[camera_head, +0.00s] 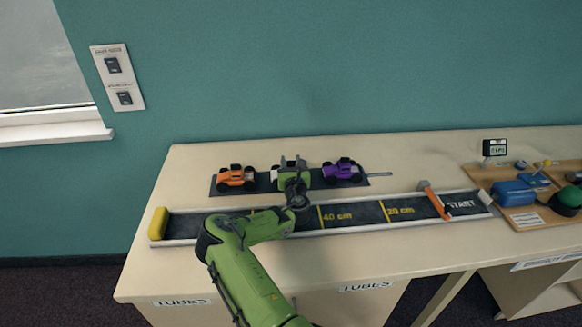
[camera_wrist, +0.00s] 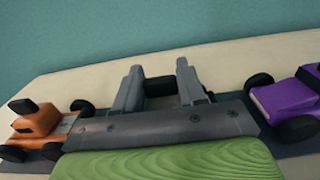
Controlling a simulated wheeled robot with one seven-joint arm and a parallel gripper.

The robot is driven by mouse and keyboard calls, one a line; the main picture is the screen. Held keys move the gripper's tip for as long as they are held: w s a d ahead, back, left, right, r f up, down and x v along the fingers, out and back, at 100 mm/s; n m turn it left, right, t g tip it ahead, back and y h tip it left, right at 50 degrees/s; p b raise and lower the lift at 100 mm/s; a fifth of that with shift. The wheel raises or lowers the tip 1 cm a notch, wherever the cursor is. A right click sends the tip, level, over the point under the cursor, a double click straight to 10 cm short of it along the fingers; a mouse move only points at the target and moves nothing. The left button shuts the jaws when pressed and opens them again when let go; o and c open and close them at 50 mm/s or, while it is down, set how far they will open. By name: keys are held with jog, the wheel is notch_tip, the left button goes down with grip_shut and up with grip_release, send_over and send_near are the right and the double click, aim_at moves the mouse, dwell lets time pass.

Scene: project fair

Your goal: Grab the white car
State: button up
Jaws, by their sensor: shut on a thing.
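My gripper (camera_head: 291,162) is over the dark mat (camera_head: 358,182) at the back of the table, between an orange car and a purple car. In the wrist view, its two grey fingers (camera_wrist: 158,85) are shut on the middle car, the white car (camera_wrist: 160,87). Only a dark part of that car shows between the fingers. Its body is mostly hidden by my gripper, so I cannot tell whether it touches the mat.
The orange car (camera_head: 237,177) stands close on the left and the purple car (camera_head: 342,170) close on the right. A marked track (camera_head: 360,214) with a yellow end block (camera_head: 158,223) runs in front. A board (camera_head: 520,215) with tools is at the right.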

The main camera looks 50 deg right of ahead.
notch_tip(320, 180, up, 18)
jog(key=p, duration=0.9)
